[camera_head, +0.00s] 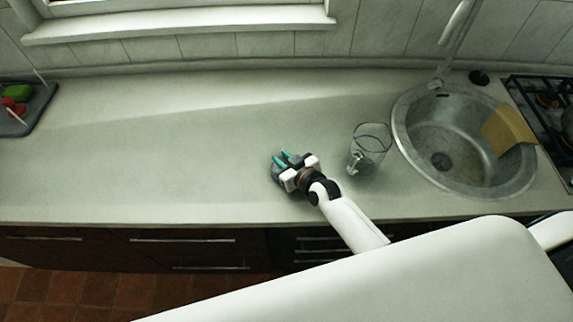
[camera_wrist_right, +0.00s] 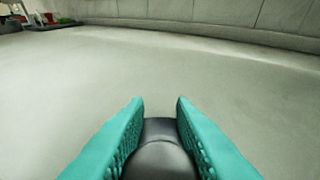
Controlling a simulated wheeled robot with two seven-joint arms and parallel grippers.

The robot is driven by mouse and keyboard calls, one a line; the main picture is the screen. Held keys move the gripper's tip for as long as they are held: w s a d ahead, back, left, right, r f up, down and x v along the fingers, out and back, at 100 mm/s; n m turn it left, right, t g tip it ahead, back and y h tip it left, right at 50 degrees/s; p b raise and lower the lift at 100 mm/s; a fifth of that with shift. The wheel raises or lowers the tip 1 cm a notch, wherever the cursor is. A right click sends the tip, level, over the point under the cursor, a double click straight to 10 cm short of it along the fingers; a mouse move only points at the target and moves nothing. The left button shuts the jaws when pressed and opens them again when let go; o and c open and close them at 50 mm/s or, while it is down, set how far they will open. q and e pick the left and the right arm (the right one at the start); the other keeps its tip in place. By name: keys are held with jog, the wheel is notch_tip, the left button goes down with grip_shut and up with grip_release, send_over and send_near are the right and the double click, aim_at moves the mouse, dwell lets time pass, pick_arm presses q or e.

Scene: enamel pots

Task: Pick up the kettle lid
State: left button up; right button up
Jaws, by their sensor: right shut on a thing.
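The kettle lid (camera_head: 276,170) shows in the head view as a small dark grey thing on the counter, mostly covered by my right gripper. In the right wrist view its dark, rounded top (camera_wrist_right: 160,158) sits between the two teal fingers. My right gripper (camera_head: 286,157) is shut on it, low over the counter; it also shows in the right wrist view (camera_wrist_right: 160,112). Whether the lid touches the counter is hard to tell. No kettle shows in either view. My left gripper is not in view.
A clear glass (camera_head: 370,140) stands to the right of my right gripper. The round metal sink (camera_head: 408,150) is beyond it, with a tan board or cloth (camera_head: 509,130) on its rim. A dark tray (camera_head: 40,108) with red and green things is far left. The counter between is clear.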

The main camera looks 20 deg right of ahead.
jog(key=shift+s+f, duration=0.2)
jog(key=shift+f, duration=0.1)
